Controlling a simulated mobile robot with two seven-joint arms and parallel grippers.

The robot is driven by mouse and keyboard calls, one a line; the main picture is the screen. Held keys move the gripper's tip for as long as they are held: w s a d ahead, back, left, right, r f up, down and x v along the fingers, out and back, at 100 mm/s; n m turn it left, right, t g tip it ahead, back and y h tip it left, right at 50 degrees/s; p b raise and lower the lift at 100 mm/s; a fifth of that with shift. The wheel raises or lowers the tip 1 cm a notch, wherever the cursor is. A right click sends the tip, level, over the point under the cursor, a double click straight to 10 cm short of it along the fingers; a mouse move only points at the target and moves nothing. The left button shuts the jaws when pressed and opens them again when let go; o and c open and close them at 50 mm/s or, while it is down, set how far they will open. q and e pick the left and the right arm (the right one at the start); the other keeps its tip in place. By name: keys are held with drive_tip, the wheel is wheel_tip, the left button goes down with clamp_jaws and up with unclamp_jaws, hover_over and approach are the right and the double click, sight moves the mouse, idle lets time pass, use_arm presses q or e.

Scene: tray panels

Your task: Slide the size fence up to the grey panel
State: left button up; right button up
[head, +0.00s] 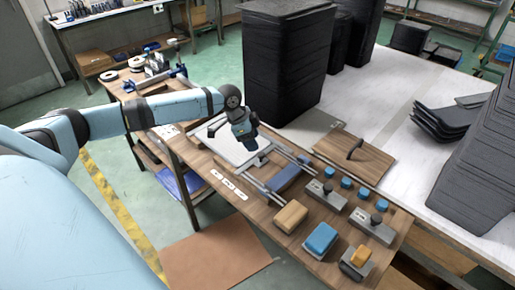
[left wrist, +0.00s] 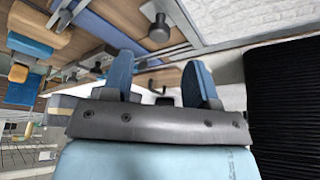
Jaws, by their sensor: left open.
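The light grey panel (head: 232,150) lies flat on the wooden bench, partly hidden by my left gripper. The size fence looks to be the blue-grey bar (head: 287,178) lying across two metal rails, right of the panel and apart from it. My left gripper (head: 249,139) is over the panel's right part, pointing down. My right gripper is out of view.
A tall black stack (head: 285,60) stands behind the bench. A blue clamp tool lies at the bench's far left.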

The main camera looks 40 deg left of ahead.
use_arm(q)
drive_tip(key=v, duration=0.7)
drive_tip(key=shift+r, duration=0.3)
drive_tip(key=shift+s+a, duration=0.1)
drive_tip(key=shift+f, duration=0.1)
